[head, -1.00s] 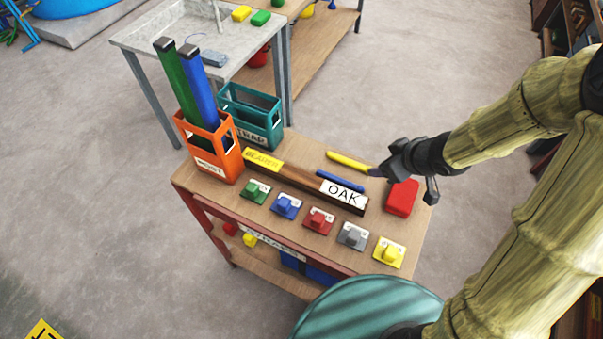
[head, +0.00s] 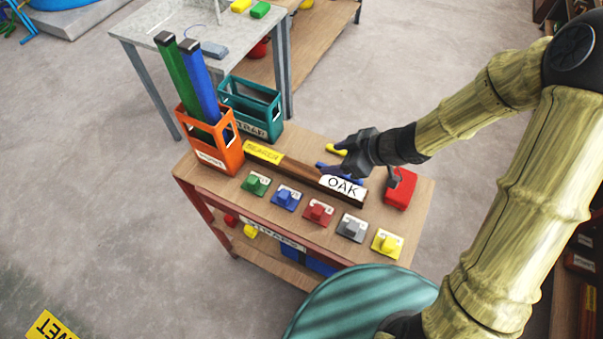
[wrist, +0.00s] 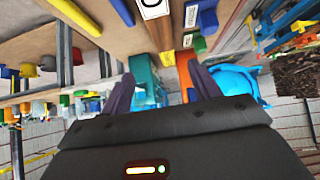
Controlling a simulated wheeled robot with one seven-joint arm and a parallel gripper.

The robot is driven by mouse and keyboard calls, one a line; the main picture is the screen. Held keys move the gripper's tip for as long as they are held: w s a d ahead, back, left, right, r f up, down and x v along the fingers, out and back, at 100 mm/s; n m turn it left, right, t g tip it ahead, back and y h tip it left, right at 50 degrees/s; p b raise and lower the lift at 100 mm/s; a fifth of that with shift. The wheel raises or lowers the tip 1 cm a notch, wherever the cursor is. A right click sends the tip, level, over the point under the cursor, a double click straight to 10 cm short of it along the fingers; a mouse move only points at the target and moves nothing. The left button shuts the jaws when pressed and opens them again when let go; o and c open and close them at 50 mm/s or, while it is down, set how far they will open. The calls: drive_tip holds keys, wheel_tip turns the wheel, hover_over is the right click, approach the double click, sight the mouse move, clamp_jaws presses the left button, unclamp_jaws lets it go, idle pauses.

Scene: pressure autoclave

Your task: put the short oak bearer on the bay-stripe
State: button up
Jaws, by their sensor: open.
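A brown wooden bar with a white OAK label (head: 343,187) and a yellow label (head: 262,152) at its far end lies on the bench. It appears to be the oak bearer, but I cannot tell whether it is one piece. The white label also shows at the top of the wrist view (wrist: 153,9). My gripper (head: 332,160) is open and empty, above the bench behind the OAK label. Its two dark fingers stand apart in the wrist view (wrist: 161,90). I cannot identify the bay-stripe in these frames.
A yellow bar (wrist: 73,15) and a blue bar (wrist: 122,11) lie near the OAK label. An orange crate (head: 222,158) holds tall green and blue posts. A teal crate (head: 259,131) stands behind. A red block (head: 401,190) and several coloured knobbed blocks line the bench.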

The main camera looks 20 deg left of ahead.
drive_tip(key=b, duration=0.2)
approach(300, 168)
drive_tip(key=x, duration=0.4)
drive_tip(key=shift+w+a, duration=0.4)
drive_tip(key=f, duration=0.1)
drive_tip(key=a+f, duration=0.2)
drive_tip(key=shift+s+a+f+b, duration=0.2)
drive_tip(key=shift+s+f+b, duration=0.15)
drive_tip(key=shift+w+a+f, duration=0.1)
drive_tip(key=shift+a+f, duration=0.25)
clamp_jaws()
drive_tip(key=shift+r, duration=0.15)
